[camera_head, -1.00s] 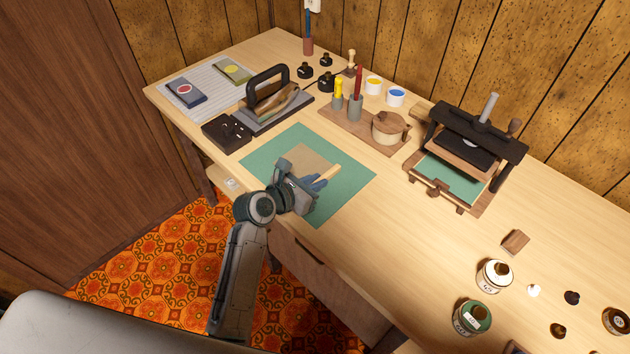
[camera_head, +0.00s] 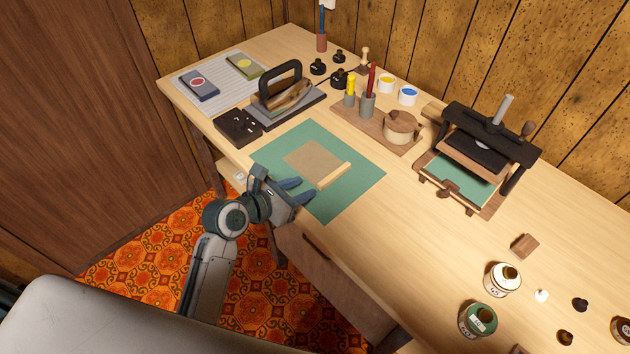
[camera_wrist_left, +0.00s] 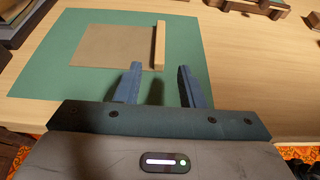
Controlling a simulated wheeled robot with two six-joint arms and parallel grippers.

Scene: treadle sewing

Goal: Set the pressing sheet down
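The pressing sheet (camera_head: 315,158), a tan square with a pale wooden strip (camera_head: 334,175) along one edge, lies flat on the green mat (camera_head: 353,194). In the left wrist view the sheet (camera_wrist_left: 112,46) lies ahead of the fingers, with its strip (camera_wrist_left: 159,46) upright in the picture along its right edge. My left gripper (camera_head: 307,189) is open and empty at the front edge of the mat. In the left wrist view its two fingers (camera_wrist_left: 158,84) are apart with nothing between them, and the strip is just beyond them. My right gripper is not in view.
An iron (camera_head: 280,89) on a dark stand and a dark box (camera_head: 237,127) stand left of the mat. A wooden tool tray (camera_head: 366,128) is behind it, and a screw press (camera_head: 478,153) is to the right. The tabletop between mat and bottles (camera_head: 503,279) is clear.

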